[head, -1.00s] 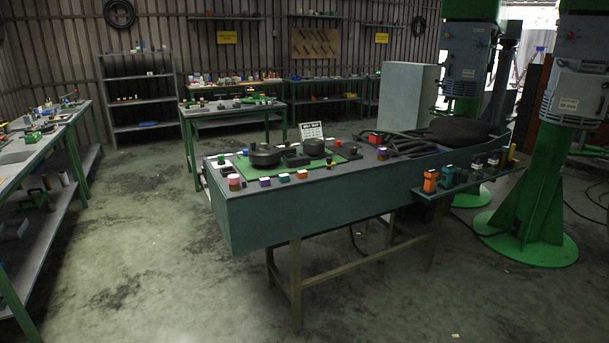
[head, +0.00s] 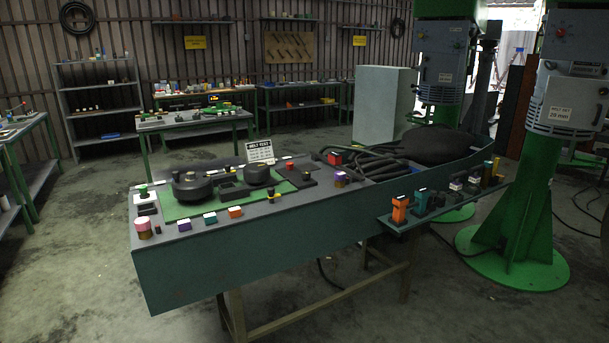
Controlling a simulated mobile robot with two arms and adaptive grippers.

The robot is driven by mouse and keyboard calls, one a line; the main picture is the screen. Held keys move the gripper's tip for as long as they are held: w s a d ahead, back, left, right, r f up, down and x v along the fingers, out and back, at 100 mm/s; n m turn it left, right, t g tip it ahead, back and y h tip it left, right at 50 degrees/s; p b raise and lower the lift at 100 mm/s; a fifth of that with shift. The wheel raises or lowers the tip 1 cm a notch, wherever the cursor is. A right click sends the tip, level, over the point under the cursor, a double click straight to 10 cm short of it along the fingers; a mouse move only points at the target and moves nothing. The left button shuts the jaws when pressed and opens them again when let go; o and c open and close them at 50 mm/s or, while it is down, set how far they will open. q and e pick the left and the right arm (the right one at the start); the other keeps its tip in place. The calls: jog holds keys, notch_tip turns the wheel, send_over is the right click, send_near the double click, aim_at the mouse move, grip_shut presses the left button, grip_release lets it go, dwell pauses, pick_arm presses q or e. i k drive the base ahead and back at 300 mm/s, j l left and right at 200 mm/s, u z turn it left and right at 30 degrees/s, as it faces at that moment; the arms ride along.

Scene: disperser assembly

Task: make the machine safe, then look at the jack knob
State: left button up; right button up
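Two tall green machines stand at the right. The nearer green machine (head: 513,215) has a grey control box (head: 579,36) with a red knob (head: 561,32) and a motor housing (head: 566,103) with a white label below it. The farther green machine (head: 436,114) has a similar grey box (head: 442,52) with a small red knob on it. I cannot tell which part is the jack knob, nor whether the machines are on or off. Neither of my grippers is in view.
A long grey-green bench (head: 250,257) stands in front, with a green mat (head: 182,211), dark round pulleys, coloured blocks and a belt-test sign (head: 260,151). A side shelf (head: 400,223) holds several coloured tools. Black hoses (head: 372,162) lie behind. Open floor (head: 75,250) lies left.

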aim_at(306, 174)
jog(key=i+l+u, duration=0.3)
jog(key=i+l, duration=1)
jog(key=i, duration=0.05)
